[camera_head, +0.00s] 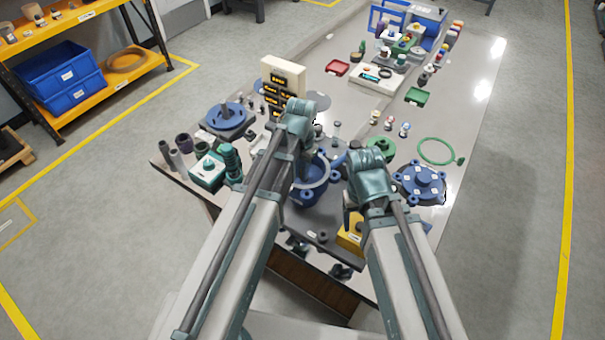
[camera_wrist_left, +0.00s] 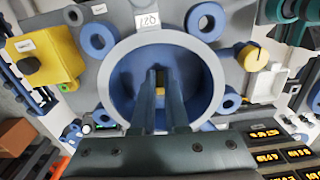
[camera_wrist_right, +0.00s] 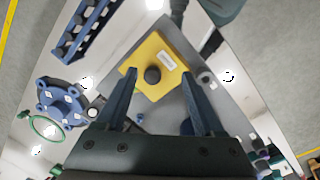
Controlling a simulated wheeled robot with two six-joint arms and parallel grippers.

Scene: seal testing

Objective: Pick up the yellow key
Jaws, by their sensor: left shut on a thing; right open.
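My left gripper (camera_head: 308,172) reaches down into the blue round housing (camera_head: 305,197). In the left wrist view its two fingers (camera_wrist_left: 161,80) are close together inside the blue bowl's pale rim (camera_wrist_left: 128,47). A small yellow piece, which looks like the yellow key (camera_wrist_left: 160,92), shows between the fingertips; most of it is hidden by the fingers. My right gripper (camera_wrist_right: 159,76) is open and empty, above the yellow box (camera_wrist_right: 157,60) with a black button. That box (camera_head: 349,233) stands right of the housing in the head view.
A round yellow knob (camera_wrist_left: 253,57) is beside the housing. A blue flanged part (camera_head: 420,183) and a green ring (camera_head: 440,151) lie to the right. A display box (camera_head: 284,78) stands behind. A green-topped box (camera_head: 207,171) is left.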

